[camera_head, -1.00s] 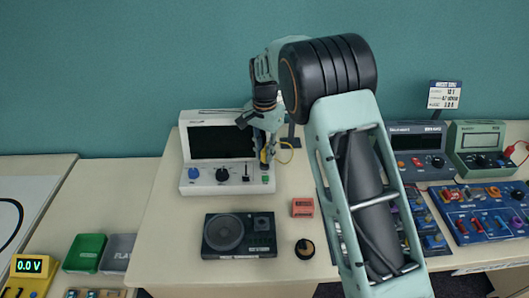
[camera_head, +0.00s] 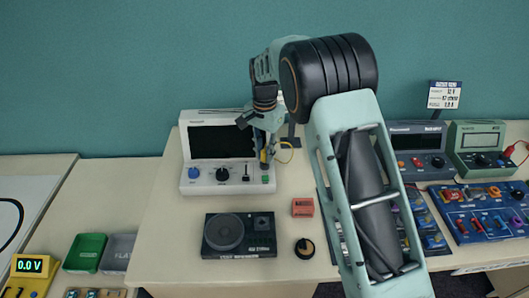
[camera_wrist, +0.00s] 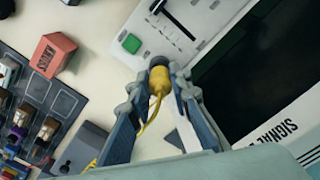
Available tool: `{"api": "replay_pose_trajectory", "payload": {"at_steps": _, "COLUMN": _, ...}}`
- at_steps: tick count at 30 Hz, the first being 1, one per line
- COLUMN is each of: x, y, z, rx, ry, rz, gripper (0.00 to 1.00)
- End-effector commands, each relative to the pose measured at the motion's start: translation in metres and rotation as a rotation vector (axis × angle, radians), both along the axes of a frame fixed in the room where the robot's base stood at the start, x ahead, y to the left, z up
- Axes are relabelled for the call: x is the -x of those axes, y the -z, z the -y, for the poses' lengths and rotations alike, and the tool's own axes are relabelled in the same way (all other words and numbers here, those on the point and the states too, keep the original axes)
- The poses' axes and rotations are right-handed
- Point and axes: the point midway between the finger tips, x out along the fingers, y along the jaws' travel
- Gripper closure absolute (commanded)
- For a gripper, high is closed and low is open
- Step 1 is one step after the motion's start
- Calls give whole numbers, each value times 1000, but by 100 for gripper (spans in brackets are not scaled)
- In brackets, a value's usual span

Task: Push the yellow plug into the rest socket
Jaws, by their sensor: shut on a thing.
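My gripper (camera_wrist: 161,84) is shut on the yellow plug (camera_wrist: 158,82), which sits between the two fingertips in the wrist view. A yellow cable runs back from the plug. The plug's front end points at a dark round part (camera_wrist: 159,62) at the edge of the white device's panel, beside a green button (camera_wrist: 131,43). I cannot tell how deep the plug is in there, as the fingers cover part of it. In the head view, my gripper (camera_head: 265,145) is at the right front of the white device (camera_head: 208,184), and the plug is mostly hidden.
The white device has a dark screen (camera_head: 220,143), a blue knob (camera_head: 194,173) and a black knob (camera_head: 222,174). Meters and boards fill the right.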

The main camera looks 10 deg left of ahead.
Motion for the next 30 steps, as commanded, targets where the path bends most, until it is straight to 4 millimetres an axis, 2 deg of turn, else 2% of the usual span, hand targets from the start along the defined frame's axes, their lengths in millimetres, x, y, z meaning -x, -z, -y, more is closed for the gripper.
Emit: {"api": "replay_pose_trajectory", "payload": {"at_steps": 30, "x": 0, "y": 9, "z": 0, "rx": 0, "ry": 0, "rz": 0, "gripper": 100}}
